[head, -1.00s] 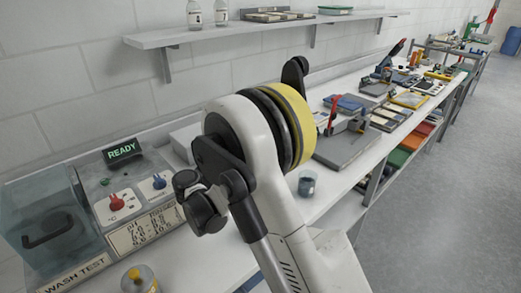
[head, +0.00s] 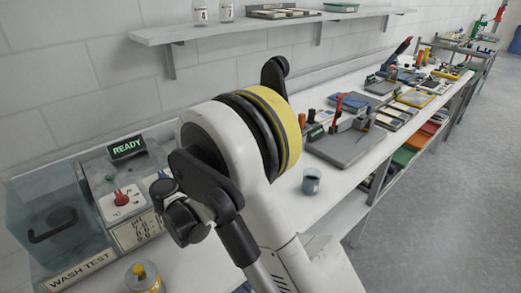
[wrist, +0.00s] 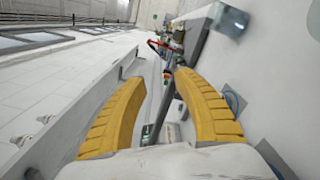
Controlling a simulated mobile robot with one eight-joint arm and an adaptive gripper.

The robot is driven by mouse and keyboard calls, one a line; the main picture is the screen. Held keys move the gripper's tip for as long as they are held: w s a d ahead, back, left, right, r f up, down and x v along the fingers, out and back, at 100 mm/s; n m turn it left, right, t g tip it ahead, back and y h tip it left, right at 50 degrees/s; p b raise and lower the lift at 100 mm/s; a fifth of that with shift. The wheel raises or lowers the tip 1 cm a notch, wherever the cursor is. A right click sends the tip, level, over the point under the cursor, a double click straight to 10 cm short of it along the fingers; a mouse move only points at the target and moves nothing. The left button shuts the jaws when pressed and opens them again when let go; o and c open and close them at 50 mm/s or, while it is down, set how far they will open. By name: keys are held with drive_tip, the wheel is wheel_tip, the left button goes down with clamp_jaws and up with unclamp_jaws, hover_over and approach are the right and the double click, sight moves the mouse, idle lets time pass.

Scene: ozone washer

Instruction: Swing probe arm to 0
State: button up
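The washer unit with a lit READY display (head: 127,147) stands on the bench at the left of the head view. Its front has a red knob (head: 121,198) and a label panel (head: 137,229), partly hidden by my arm. A clear bluish tank (head: 40,205) with a dark curved handle (head: 53,226) is beside it, above a WASH TEST sign (head: 80,271). I cannot tell which part is the probe arm. My gripper (wrist: 157,82) shows in the wrist view with its two yellow fingers apart and nothing between them.
A yellow-capped jar (head: 142,278) stands before the washer. Tools and trays, including a grey plate (head: 346,145), fill the bench further back. A shelf (head: 270,28) runs along the wall. The floor at right is clear.

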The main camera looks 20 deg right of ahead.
drive_tip(key=v, duration=0.5)
drive_tip(key=s+d+r+m+y, duration=0.1)
drive_tip(key=s+d+m+y, duration=0.1)
drive_tip(key=s+d+y, duration=0.6)
drive_tip(key=s+a+m+y, duration=0.3)
drive_tip(key=s+y, duration=0.1)
drive_tip(key=s, duration=0.3)
drive_tip(key=s+a+f+m+t+y, duration=0.1)
drive_tip(key=s+a+m+y, duration=0.3)
drive_tip(key=s, duration=0.4)
drive_tip(key=shift+f+t+y, duration=0.25)
drive_tip(key=shift+t+y, duration=0.05)
drive_tip(key=shift+y, duration=0.3)
drive_tip(key=shift+s+a, duration=0.1)
